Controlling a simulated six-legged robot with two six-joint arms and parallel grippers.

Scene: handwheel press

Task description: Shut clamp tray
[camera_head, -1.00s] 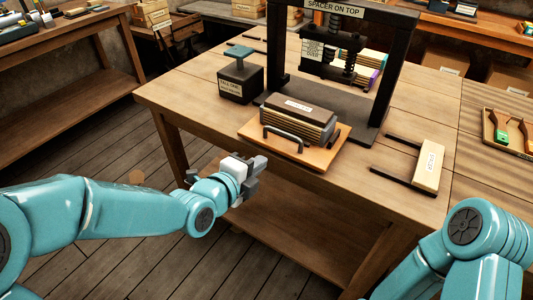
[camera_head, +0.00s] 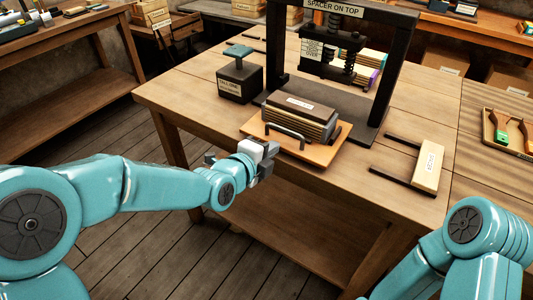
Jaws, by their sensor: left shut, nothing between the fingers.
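The clamp tray is an orange-brown wooden board (camera_head: 322,154) with a dark bar handle (camera_head: 285,135) on its front side. It sticks out from the press toward the table's front edge. A dark-topped block with layered sides (camera_head: 301,114) lies on it. My left gripper (camera_head: 270,151) is shut and empty at the tray's front left corner, just left of the handle. I cannot tell whether it touches the tray. My right gripper is out of view; only links of that arm show at lower right.
The black press frame (camera_head: 393,75) with its screw stands behind the tray. A dark box with a teal-topped post (camera_head: 240,82) stands to the left. A pale labelled block (camera_head: 430,165) lies on dark rails to the right. Bare tabletop (camera_head: 180,92) shows at left.

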